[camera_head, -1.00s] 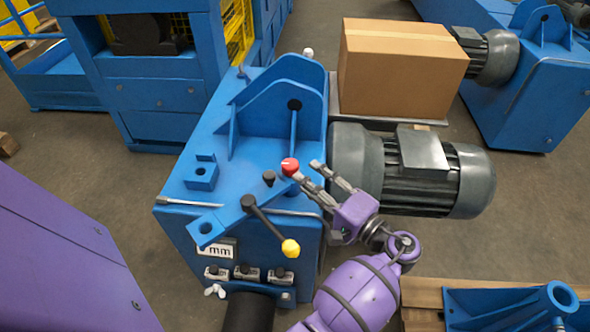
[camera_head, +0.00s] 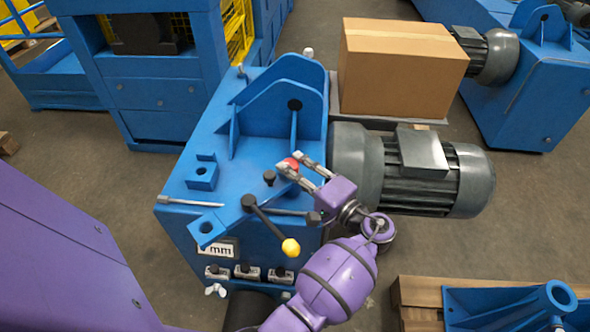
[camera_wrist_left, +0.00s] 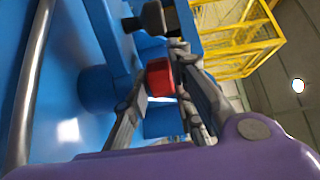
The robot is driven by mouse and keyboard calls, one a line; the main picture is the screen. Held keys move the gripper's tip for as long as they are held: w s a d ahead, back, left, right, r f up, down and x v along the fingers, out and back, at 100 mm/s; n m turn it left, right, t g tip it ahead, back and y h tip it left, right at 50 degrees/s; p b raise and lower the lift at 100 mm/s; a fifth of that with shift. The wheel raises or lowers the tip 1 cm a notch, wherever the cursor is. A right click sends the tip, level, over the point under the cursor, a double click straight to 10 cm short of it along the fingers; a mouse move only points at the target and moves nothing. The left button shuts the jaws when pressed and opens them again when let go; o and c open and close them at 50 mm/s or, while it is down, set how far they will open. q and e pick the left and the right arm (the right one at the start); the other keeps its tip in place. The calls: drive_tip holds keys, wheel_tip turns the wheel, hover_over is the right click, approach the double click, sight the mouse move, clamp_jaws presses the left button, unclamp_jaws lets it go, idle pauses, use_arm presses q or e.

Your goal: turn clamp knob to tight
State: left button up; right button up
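The red clamp knob (camera_head: 291,163) sits on top of the blue drive housing (camera_head: 180,222), near a slanted blue bar. My left gripper (camera_head: 295,164) reaches it from the lower right, with its two fingers spread around the knob. In the left wrist view the red knob (camera_wrist_left: 160,77) is between the fingers, close to both; I cannot tell whether they touch it. The fingers partly cover the knob in the head view, and its mark is hidden. My right gripper is not in view.
A black lever with a yellow end (camera_head: 290,247) stands just in front of my left gripper. A small black knob (camera_head: 269,177) is left of the red one. A grey motor (camera_head: 435,177) is on the right, and a cardboard box (camera_head: 395,75) lies behind it.

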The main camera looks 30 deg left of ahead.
use_arm(q)
drive_tip(key=shift+s+m+t+p, duration=0.1)
drive_tip(key=shift+m+t+p, duration=0.5)
drive_tip(key=shift+t+p, duration=0.25)
clamp_jaws()
drive_tip(key=o, duration=1)
unclamp_jaws()
drive_tip(key=v, duration=1.2)
drive_tip(key=shift+r, duration=0.25)
drive_tip(key=shift+d, duration=0.1)
